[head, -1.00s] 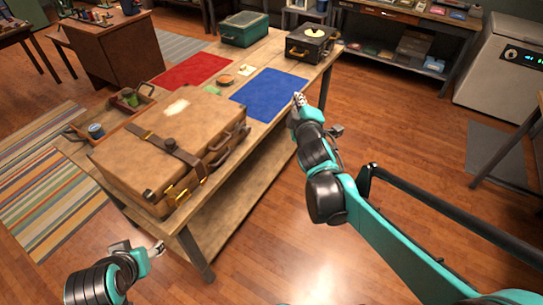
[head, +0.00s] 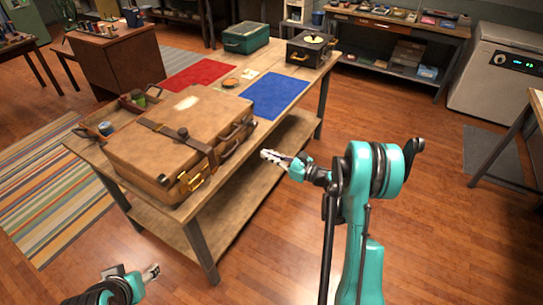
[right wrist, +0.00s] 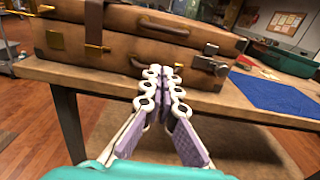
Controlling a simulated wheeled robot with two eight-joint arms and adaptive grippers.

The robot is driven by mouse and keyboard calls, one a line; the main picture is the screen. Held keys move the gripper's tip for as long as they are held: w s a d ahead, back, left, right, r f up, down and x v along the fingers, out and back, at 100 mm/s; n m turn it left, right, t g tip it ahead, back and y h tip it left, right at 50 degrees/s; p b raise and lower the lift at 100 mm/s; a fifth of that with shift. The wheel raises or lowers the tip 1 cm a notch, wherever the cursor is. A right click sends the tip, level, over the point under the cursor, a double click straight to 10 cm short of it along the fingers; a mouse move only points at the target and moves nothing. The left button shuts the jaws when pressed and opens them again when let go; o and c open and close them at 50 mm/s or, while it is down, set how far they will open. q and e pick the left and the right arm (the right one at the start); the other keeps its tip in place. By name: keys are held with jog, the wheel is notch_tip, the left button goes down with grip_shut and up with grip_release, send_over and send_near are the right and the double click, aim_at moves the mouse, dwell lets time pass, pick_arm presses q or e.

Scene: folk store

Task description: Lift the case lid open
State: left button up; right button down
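The brown leather case (head: 180,140) lies flat and closed on the wooden table, with a dark strap across its lid and brass latches on its front side. It also shows in the right wrist view (right wrist: 120,42), with the handle and a latch facing me. My right gripper (head: 272,156) is in front of the table, to the right of the case and apart from it. In the right wrist view its fingertips (right wrist: 161,76) are close together below the handle, with nothing visible between them. My left gripper (head: 150,272) is at the lower left, clear of the case.
On the wooden table (head: 268,133) are a blue mat (head: 275,92), a red mat (head: 203,73), a green case (head: 246,37) and a record player (head: 311,48). A wooden tray (head: 111,118) stands behind the case. The floor in front is clear.

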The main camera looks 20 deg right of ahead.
jog(key=p, duration=0.2)
send_near(226, 133)
notch_tip(226, 133, down, 3)
jog(key=shift+w+a+r, duration=0.1)
jog(key=shift+w+r, duration=0.05)
jog(key=shift+r, duration=0.1)
jog(key=shift+w+a, duration=0.1)
dwell(1.3)
jog(key=shift+b+x, duration=0.65)
jog(key=shift+x, duration=2.65)
jog(key=shift+s+d, duration=0.2)
jog(key=shift+s, duration=0.1)
jog(key=shift+r+p, duration=0.5)
jog(key=shift+r, duration=0.8)
